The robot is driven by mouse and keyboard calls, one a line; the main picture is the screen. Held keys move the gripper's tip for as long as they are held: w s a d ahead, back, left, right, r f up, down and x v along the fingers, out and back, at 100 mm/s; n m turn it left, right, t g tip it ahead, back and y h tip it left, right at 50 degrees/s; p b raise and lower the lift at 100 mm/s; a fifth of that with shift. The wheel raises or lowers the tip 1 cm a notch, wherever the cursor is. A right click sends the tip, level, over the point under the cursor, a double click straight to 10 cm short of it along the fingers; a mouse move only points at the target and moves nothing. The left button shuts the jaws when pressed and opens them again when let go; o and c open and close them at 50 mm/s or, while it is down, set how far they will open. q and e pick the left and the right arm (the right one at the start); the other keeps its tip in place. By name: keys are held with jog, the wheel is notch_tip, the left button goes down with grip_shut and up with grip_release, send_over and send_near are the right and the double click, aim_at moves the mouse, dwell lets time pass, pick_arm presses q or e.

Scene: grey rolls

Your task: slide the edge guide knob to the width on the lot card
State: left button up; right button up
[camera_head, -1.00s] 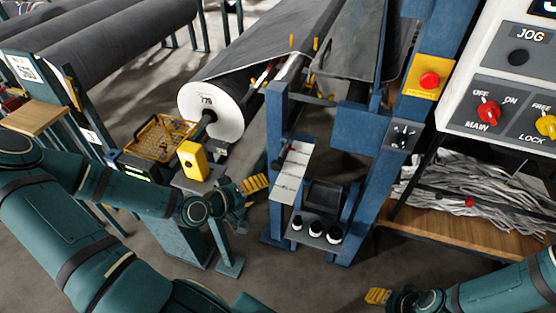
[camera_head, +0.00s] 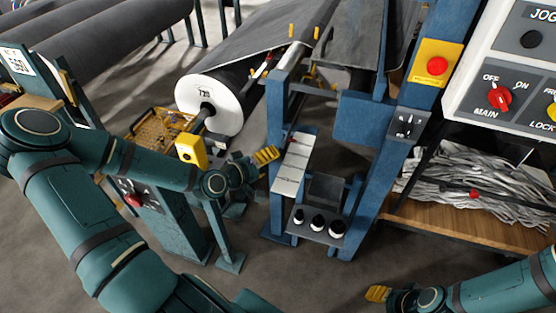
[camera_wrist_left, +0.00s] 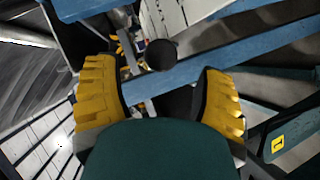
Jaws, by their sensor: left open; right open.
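The edge guide's pale scale plate (camera_head: 292,170) stands on the blue frame, with lines across it. A dark round knob (camera_wrist_left: 161,54) shows in the left wrist view just beyond my left gripper (camera_wrist_left: 160,92), centred between its two yellow fingers but not between their tips. The left gripper (camera_head: 266,155) is open and empty, close to the left of the plate in the head view. A white card with dark print (camera_head: 16,62) is at the upper left; I cannot read it surely. My right gripper (camera_head: 377,293) is at the bottom, away from the frame; its finger gap is hard to see.
A grey roll with a printed white end (camera_head: 208,101) is behind my left arm. A yellow box (camera_head: 191,151) and yellow basket (camera_head: 160,135) are near that arm. Black-and-white rollers (camera_head: 317,222) sit below the plate. A red button (camera_head: 437,66) is at right.

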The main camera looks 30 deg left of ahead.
pick_arm(q)
jog(key=shift+b+x, duration=0.45)
jog(key=shift+x, duration=2)
grip_shut()
